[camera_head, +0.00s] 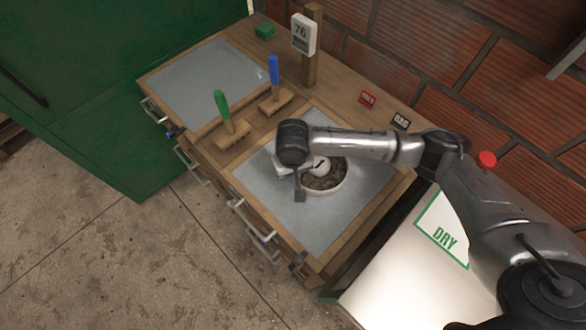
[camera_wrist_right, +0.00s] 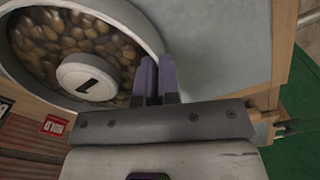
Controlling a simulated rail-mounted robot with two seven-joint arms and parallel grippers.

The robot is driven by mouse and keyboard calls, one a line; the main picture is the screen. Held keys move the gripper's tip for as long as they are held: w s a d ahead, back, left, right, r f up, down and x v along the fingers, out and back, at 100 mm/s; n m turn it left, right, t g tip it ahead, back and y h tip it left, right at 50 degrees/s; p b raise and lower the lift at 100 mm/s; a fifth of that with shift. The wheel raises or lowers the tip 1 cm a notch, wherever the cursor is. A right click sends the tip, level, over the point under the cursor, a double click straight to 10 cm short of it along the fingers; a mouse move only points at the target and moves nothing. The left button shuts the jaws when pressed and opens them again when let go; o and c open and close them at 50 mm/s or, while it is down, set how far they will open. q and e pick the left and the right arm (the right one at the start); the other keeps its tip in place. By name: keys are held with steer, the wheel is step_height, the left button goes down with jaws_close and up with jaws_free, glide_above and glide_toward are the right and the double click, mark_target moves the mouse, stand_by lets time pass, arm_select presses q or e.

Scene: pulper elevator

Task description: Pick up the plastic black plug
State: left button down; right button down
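I cannot make out a plastic black plug for certain. A small dark piece (camera_head: 298,262) sits at the bench's front corner in the head view, too small to identify. My right gripper (camera_head: 299,192) hangs over the right metal panel at the left rim of a white bowl (camera_head: 341,184). In the right wrist view, its two purple-grey fingers (camera_wrist_right: 157,80) are close together beside the bowl's rim, with nothing visible between them. The bowl (camera_wrist_right: 142,24) holds brown beans and a white round disc (camera_wrist_right: 90,78) with a black mark. My left gripper is out of view.
A green-handled brush (camera_head: 225,115) and a blue-handled brush (camera_head: 274,85) stand on the wooden bench. A meter (camera_head: 303,36) is on a post behind. A brick wall (camera_head: 420,50) closes the back. A white "DRY" box (camera_head: 400,285) stands right. The left panel (camera_head: 205,82) is clear.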

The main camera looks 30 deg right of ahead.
steer(key=c, duration=1.3)
jaws_free()
steer(key=shift+c, duration=0.2)
steer(key=shift+r+b, duration=0.1)
steer(key=shift+b, duration=0.2)
steer(key=shift+r+b, duration=0.35)
steer(key=shift+b, duration=0.1)
step_height(320, 180, up, 11)
steer(key=p, duration=0.3)
steer(key=shift+r, duration=0.2)
steer(key=shift+o, duration=0.6)
steer(key=shift+r, duration=0.25)
steer(key=o, duration=0.4)
steer(key=shift+r, duration=0.25)
